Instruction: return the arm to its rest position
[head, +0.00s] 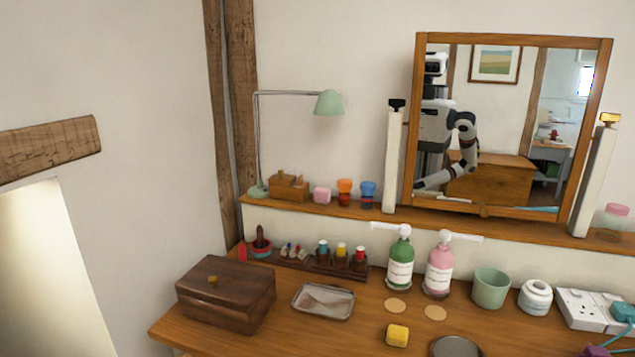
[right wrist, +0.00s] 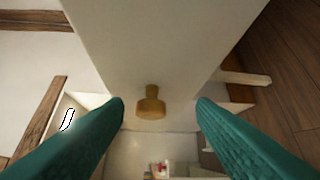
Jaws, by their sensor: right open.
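My right gripper (right wrist: 160,110) shows in the right wrist view as two teal fingers set wide apart, open, with nothing between their tips. Beyond the fingers is a pale panel (right wrist: 160,45) with a wooden knob (right wrist: 150,105); the knob appears between the fingers, and I cannot tell how far off it is. In the head view neither of my grippers shows directly. A mirror (head: 604,100) there reflects my body and one bent arm; which arm it is I cannot tell.
A wooden dresser top (head: 290,335) holds a brown box (head: 225,295), a metal tray (head: 323,301), green (head: 400,265) and pink (head: 439,270) pump bottles, a green cup (head: 490,288) and a power strip (head: 590,308). A lamp (head: 328,103) stands on the shelf behind. Wooden floor (right wrist: 285,60) shows at right.

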